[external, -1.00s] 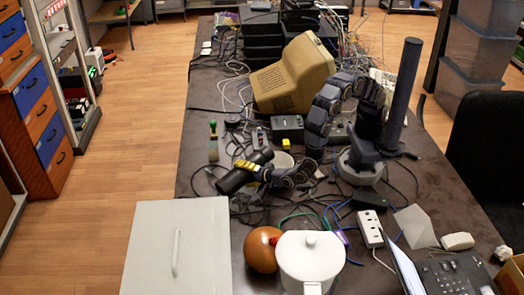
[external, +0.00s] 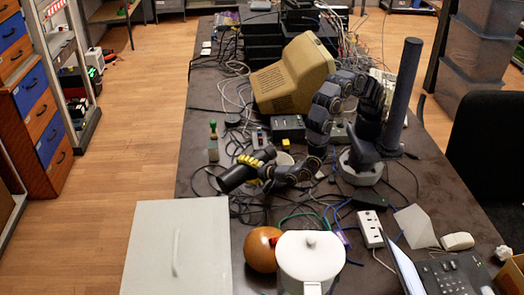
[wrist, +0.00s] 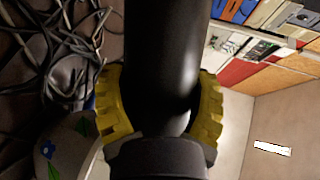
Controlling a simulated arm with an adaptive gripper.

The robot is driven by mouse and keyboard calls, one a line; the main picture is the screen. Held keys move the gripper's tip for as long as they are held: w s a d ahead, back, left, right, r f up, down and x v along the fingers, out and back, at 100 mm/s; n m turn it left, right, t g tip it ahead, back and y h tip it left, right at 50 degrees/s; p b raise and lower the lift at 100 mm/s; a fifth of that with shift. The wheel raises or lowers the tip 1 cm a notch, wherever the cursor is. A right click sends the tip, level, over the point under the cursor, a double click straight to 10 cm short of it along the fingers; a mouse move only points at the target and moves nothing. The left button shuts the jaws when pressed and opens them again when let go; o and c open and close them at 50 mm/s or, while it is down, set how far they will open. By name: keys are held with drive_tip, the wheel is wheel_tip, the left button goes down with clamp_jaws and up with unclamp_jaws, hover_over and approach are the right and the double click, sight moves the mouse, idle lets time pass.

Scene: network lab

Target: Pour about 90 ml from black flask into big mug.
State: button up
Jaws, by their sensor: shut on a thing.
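The black flask (external: 234,178) is held in my gripper (external: 256,163), well tilted, with its lower-left end nearer the camera. In the wrist view the flask (wrist: 168,60) runs down the middle between the yellow finger pads of my gripper (wrist: 160,115), which is shut on it. The big mug (external: 285,159) is pale and stands just behind the gripper, partly hidden by it. A pale mug with a blue and green pattern (wrist: 72,148) shows at the lower left of the wrist view, beside the flask. No liquid is visible.
Cables (external: 240,207) lie around the gripper. A tan monitor (external: 292,78) stands behind. A white lidded pot (external: 310,262), an orange-brown ball (external: 262,250) and a pale box (external: 178,250) are in front. A green-topped stamp (external: 213,140) stands left of the mug.

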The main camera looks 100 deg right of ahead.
sight(247, 178)
drive_tip(key=shift+w+a, duration=0.25)
drive_tip(key=shift+w, duration=0.05)
drive_tip(key=shift+r, duration=0.1)
idle(1.6)
drive_tip(key=shift+w, duration=0.1)
drive_tip(key=shift+w+a+f+n+g, duration=0.3)
drive_tip(key=shift+f+n, duration=0.1)
drive_tip(key=shift+f, duration=0.1)
drive_tip(key=shift+w+a+f+n+g, duration=0.3)
drive_tip(key=shift+f+n, duration=0.1)
drive_tip(key=shift+f, duration=0.1)
drive_tip(key=shift+s+d+n, duration=0.1)
drive_tip(key=shift+n, duration=0.2)
drive_tip(key=shift+s+d+n+g, duration=0.1)
drive_tip(key=shift+n+g, duration=0.2)
drive_tip(key=shift+g, duration=0.1)
idle(0.9)
